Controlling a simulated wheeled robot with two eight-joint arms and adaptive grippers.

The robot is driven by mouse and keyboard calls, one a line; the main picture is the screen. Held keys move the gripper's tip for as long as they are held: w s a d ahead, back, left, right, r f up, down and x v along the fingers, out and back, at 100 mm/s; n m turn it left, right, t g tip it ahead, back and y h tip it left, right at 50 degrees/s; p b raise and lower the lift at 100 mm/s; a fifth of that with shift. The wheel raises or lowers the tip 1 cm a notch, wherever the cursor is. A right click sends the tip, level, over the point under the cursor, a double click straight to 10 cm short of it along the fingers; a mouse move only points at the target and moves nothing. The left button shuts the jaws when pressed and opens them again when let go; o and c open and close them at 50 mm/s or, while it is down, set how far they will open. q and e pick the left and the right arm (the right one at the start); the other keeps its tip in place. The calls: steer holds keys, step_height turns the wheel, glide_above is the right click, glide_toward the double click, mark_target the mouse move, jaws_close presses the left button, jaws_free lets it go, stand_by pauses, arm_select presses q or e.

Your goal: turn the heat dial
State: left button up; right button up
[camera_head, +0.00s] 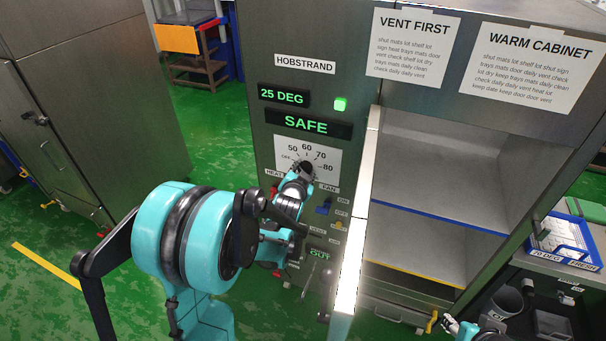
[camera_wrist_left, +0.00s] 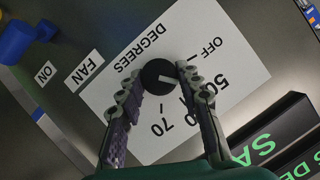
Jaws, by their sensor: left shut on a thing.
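The heat dial (camera_wrist_left: 158,84) is a round black knob with a white pointer mark, on a white scale plate (camera_head: 325,153) marked OFF, 50, 60, 70 and 80. My left gripper (camera_wrist_left: 161,77) has its two fingers on either side of the knob and is shut on it. In the head view my left gripper (camera_head: 304,172) reaches the lower part of the plate and mostly hides the knob. The displays above read 25 DEG (camera_head: 283,96) and SAFE (camera_head: 304,124). Part of my right gripper (camera_head: 448,324) shows at the bottom edge; its jaws are unclear.
A blue fan switch (camera_head: 324,207) sits below right of the dial. The cabinet's pale door edge (camera_head: 352,250) stands out right of the panel. Open shelves lie beyond it. A blue tray (camera_head: 566,243) is on the bench at right. Green floor is clear at left.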

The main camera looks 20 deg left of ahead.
arm_select(q)
steer(key=shift+d+f+m+t+y+b, duration=0.1)
steer(key=shift+m+t+y+b, duration=0.1)
steer(key=shift+m+y+b, duration=0.75)
steer(key=shift+d+f+m+t+y+b, duration=0.15)
steer(key=shift+m+y+b, duration=0.4)
steer(key=shift+m+b, duration=0.8)
steer(key=shift+a+r+m+p, duration=0.1)
steer(key=shift+m+p, duration=0.2)
steer(key=shift+m, duration=0.1)
steer(key=o, duration=1.2)
steer(key=shift+c, duration=0.2)
steer(key=v, duration=1.2)
steer(key=shift+s+a, duration=0.1)
